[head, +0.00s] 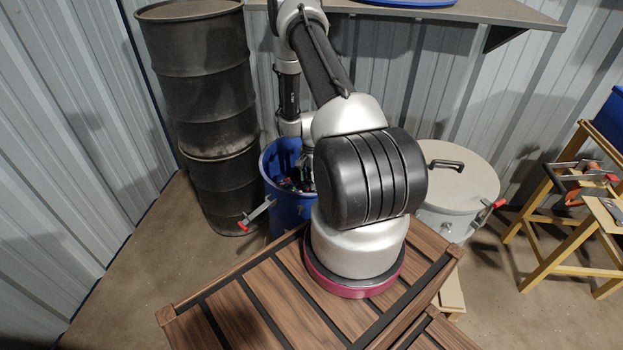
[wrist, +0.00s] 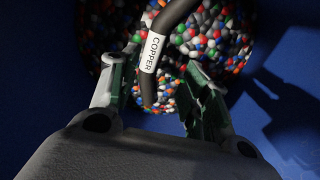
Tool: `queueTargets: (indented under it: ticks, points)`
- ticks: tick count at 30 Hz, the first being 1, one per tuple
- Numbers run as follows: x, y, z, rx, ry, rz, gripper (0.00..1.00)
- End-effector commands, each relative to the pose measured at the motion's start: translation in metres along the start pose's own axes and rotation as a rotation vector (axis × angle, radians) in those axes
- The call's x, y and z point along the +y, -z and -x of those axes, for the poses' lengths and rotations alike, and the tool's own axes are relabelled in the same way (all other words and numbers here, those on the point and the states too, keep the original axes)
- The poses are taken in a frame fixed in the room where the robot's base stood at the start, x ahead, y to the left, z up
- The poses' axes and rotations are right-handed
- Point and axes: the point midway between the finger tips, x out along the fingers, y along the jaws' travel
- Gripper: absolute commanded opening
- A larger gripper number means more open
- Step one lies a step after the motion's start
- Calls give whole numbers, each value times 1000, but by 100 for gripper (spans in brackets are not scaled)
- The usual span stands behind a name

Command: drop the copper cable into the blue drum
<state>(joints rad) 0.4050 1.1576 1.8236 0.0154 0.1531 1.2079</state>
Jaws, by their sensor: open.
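The copper cable (wrist: 173,18) is a dark, bent length with a white label reading COPPER, seen in the wrist view. It shows between and beyond the fingertips, with clear space to each finger. My gripper (wrist: 161,62) is open, its two fingers apart and pointing into the blue drum (wrist: 55,105). Coloured pellets fill the drum's bottom. I cannot tell whether the cable touches them. In the head view the blue drum (head: 274,168) stands behind my arm, which hides part of it. The gripper shows only as a small dark shape in its mouth, and the cable cannot be made out there.
Tall dark stacked drums (head: 205,95) stand left of the blue drum. A lidded grey drum (head: 462,178) stands to its right. A shelf (head: 470,12) runs along the wall above. A yellow stand (head: 555,235) with tools is at far right.

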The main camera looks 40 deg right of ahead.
Motion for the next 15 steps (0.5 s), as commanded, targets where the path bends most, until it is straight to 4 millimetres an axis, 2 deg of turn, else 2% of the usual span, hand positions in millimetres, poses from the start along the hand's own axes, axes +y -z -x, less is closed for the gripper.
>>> queueTargets:
  ticks: [5,15]
  points:
    - [-1,0,13,0,1,0,47]
    - [-1,0,90,1,4,0,47]
